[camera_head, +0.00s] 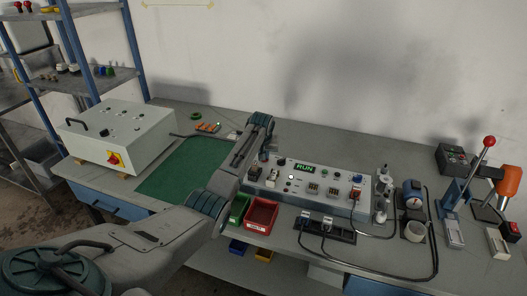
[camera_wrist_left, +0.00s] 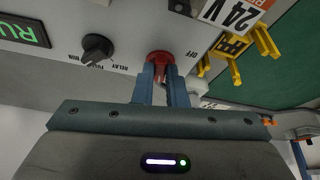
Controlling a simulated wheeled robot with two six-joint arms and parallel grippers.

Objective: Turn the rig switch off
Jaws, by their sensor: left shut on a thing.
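The test rig is a long grey box (camera_head: 330,190) on the bench, with a lit green RUN display (camera_head: 304,167) that also shows in the left wrist view (camera_wrist_left: 18,31). My left gripper (camera_head: 257,168) is at the left end of its panel. In the left wrist view the gripper (camera_wrist_left: 162,72) has its two blue fingers shut on a red-based switch (camera_wrist_left: 159,56). An OFF label (camera_wrist_left: 191,104) shows to the right of the fingers. The fingers partly hide the switch, so I cannot tell its exact position. My right gripper is not in view.
A black knob (camera_wrist_left: 97,47) and yellow connectors (camera_wrist_left: 263,41) flank the held switch. A white box with a red-yellow rotary switch (camera_head: 115,158) stands at left. Green (camera_head: 239,207) and red (camera_head: 262,215) bins are in front of the rig. A red-knobbed lever press (camera_head: 489,141) stands at right.

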